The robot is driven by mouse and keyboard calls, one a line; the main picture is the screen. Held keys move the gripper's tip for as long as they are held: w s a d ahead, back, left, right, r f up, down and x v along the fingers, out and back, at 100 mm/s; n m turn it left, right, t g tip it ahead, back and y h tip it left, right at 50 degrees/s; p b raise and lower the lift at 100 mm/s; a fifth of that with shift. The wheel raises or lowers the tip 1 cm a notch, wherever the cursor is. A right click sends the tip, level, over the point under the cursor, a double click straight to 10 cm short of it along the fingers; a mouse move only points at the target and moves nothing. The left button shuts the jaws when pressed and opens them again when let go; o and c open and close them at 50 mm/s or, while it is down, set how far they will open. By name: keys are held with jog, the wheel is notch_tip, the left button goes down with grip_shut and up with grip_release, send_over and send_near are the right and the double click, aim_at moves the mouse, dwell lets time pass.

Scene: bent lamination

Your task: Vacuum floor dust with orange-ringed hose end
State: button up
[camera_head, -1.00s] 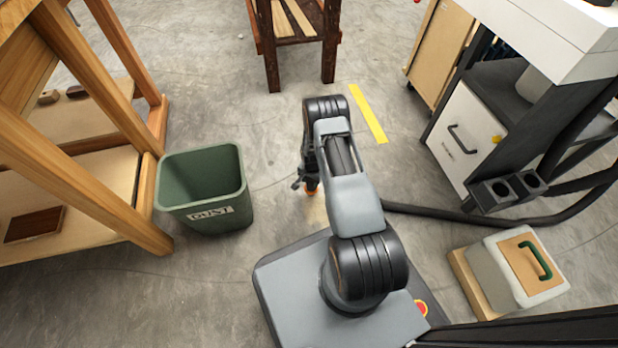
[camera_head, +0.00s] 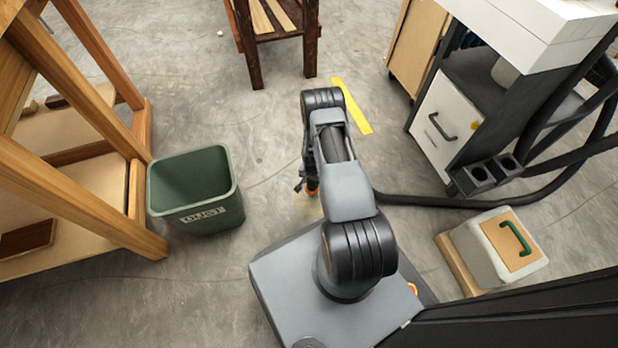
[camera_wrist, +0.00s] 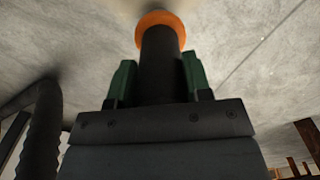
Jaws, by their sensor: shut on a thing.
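My gripper (camera_wrist: 160,82) is shut on the black hose end (camera_wrist: 160,65), with its green fingers on both sides of the tube. The orange ring (camera_wrist: 160,20) sits around the tube's tip, facing the floor. A pale tan patch on the floor (camera_wrist: 130,5), looking like dust, shows at the ring in the wrist view. In the head view the arm hides most of the gripper, and a bit of the orange ring (camera_head: 313,193) shows at its left side. The black hose (camera_head: 440,202) runs from behind the arm to the right along the floor. I cannot tell whether the ring touches the floor.
A green dust bin (camera_head: 197,188) stands left of the arm, beside a wooden bench (camera_head: 140,190). A cabinet with a white drawer front (camera_head: 440,125) is at the right. A grey box with a green handle (camera_head: 490,250) lies at the lower right. Floor ahead is clear around a yellow strip (camera_head: 352,105).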

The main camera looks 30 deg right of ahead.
jog(key=shift+s+d, duration=0.1)
jog(key=shift+s, duration=0.15)
jog(key=shift+s+a+p, duration=2)
jog(key=shift+a, duration=1.2)
jog(key=shift+s+d+p, duration=0.65)
jog(key=shift+s+d, duration=1.5)
jog(key=shift+s, duration=1.1)
notch_tip(320, 180, up, 6)
jog(key=p, duration=0.4)
jog(key=shift+r+p, duration=0.3)
jog(key=shift+p, duration=0.1)
